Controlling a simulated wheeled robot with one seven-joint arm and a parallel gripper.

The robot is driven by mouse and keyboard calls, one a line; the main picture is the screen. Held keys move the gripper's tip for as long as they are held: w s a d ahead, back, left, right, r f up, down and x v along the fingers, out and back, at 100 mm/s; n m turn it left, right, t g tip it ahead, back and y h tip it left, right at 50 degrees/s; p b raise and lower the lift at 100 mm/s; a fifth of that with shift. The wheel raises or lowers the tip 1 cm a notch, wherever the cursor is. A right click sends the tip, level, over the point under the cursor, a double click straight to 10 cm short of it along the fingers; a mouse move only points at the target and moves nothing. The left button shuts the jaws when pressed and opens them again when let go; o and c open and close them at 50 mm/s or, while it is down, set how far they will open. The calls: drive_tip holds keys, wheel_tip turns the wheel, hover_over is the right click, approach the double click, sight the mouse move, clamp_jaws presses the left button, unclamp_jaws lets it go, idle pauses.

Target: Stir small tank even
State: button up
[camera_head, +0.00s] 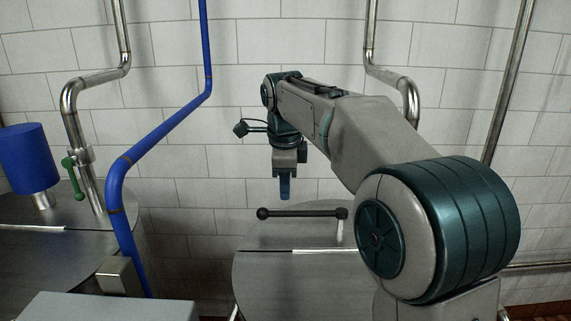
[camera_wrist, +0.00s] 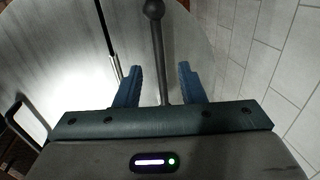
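The small tank (camera_head: 265,265) is a round metal vessel with a flat top, low in the middle of the head view. A dark stirring bar (camera_head: 300,212) lies level above its lid, with a ball knob (camera_head: 263,213) at the left end and a short upright post (camera_head: 341,230) at the right. My gripper (camera_head: 285,196) points down just above the bar. In the wrist view its blue fingers (camera_wrist: 160,68) are open, apart on either side of the bar (camera_wrist: 160,55), with the knob (camera_wrist: 153,9) beyond them. I cannot tell whether the fingers reach bar height.
A larger metal tank (camera_head: 60,270) stands at the left with a blue motor (camera_head: 28,160) and a pipe with a green valve handle (camera_head: 73,178). A blue pipe (camera_head: 122,215) runs between the tanks. A tiled wall (camera_head: 185,190) stands close behind.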

wheel_tip(320, 180, up, 6)
drive_tip(key=s, duration=0.1)
drive_tip(key=shift+s+r, duration=0.1)
idle(1.4)
